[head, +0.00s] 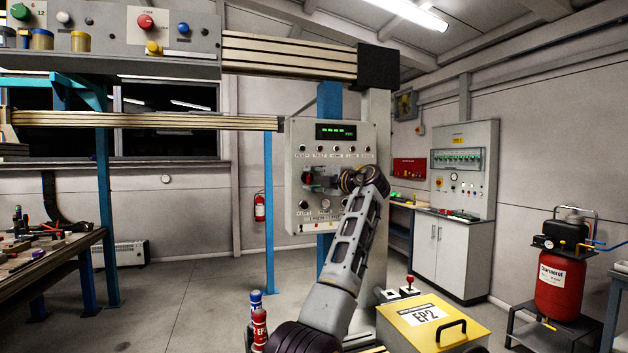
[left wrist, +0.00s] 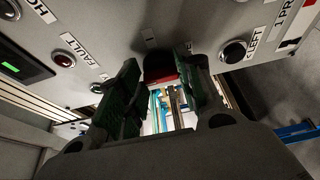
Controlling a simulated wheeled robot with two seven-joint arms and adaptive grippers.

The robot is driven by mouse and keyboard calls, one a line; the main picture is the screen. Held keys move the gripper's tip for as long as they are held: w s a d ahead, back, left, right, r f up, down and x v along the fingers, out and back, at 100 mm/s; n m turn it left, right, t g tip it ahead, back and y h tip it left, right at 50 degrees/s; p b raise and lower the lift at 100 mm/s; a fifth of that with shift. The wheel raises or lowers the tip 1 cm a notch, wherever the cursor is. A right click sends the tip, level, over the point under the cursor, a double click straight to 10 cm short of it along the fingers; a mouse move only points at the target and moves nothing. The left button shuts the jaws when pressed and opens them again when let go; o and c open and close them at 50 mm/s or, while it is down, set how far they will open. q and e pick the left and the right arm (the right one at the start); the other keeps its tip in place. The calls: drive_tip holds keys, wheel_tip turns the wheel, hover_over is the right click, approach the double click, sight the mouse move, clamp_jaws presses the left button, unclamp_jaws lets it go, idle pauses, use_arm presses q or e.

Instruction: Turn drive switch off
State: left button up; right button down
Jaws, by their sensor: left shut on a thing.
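The grey control panel (head: 300,222) hangs on a post in the middle of the head view, with a green-lit display (head: 336,132), a row of small lamps and several knobs. My left gripper (head: 313,180) reaches the panel's left middle from the right. In the left wrist view its two dark fingers (left wrist: 160,88) are closed around a black and red knob (left wrist: 160,70) on the panel face. This appears to be the drive switch; its label and exact setting are hidden by the fingers. My right gripper is in neither view.
A black knob (left wrist: 234,52) sits right of the fingers and a red FAULT lamp (left wrist: 64,59) left of them. A workbench (head: 50,262) is at left.

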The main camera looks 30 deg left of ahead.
use_arm(q)
drive_tip(key=shift+f, duration=0.1)
drive_tip(key=o, duration=1)
drive_tip(key=v, duration=1.2)
